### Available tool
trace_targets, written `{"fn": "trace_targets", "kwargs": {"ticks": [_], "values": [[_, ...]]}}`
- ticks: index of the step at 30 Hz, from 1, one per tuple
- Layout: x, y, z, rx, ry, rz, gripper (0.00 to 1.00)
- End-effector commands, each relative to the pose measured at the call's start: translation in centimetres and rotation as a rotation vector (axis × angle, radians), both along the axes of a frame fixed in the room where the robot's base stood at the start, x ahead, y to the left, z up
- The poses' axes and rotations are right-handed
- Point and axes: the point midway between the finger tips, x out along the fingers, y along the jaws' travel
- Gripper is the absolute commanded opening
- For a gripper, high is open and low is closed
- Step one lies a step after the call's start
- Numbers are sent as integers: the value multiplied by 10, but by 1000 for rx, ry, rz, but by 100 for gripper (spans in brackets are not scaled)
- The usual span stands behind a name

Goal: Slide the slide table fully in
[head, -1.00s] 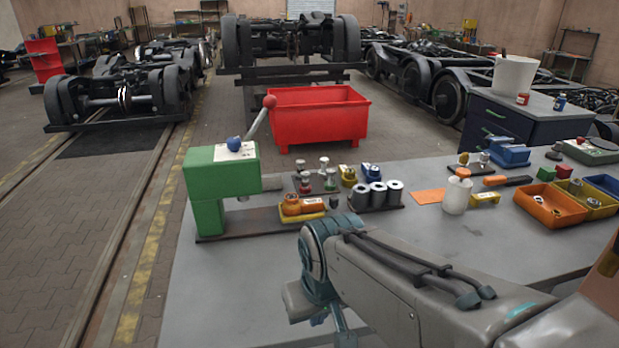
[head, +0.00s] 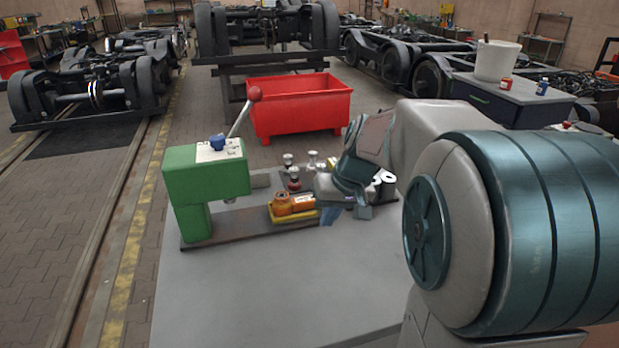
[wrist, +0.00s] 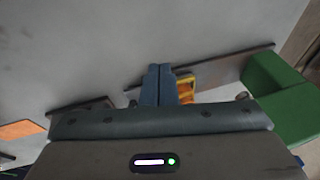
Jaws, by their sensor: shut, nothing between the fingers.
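The slide table (head: 293,219) is a yellow plate carrying orange parts, on the dark base rail (head: 230,227) of a green press (head: 204,178). It sits to the right of the press head, out from under it. My gripper (head: 327,216) is low at the right end of the slide table, its blue fingers partly hidden by my wrist. In the wrist view my gripper (wrist: 158,72) is shut and empty. The slide table (wrist: 186,87) shows just right of the fingers there, partly hidden; I cannot tell whether they touch it.
Small fixtures (head: 293,178) stand behind the slide table, and grey cylinders (head: 386,180) are half hidden by my wrist. The press lever rises with a red knob (head: 254,93). A red bin (head: 299,108) stands behind the bench. The bench front (head: 270,285) is clear.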

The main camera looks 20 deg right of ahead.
Motion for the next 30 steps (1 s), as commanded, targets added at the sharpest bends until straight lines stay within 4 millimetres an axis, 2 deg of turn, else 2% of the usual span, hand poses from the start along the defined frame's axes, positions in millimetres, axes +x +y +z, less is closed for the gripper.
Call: {"fn": "trace_targets", "kwargs": {"ticks": [1, 6, 9, 13, 16, 20, 30], "values": [[22, -20, -4, 33, -12, -15, 0], [80, -73, -9, 128, -94, -29, 0], [102, -101, -12, 167, -142, -36, 0], [119, -126, -16, 196, -186, -41, 0], [125, -134, -17, 206, -204, -42, 0], [131, -132, -25, 210, -208, -42, 0], [159, -109, -74, 210, -204, -41, 0]]}}
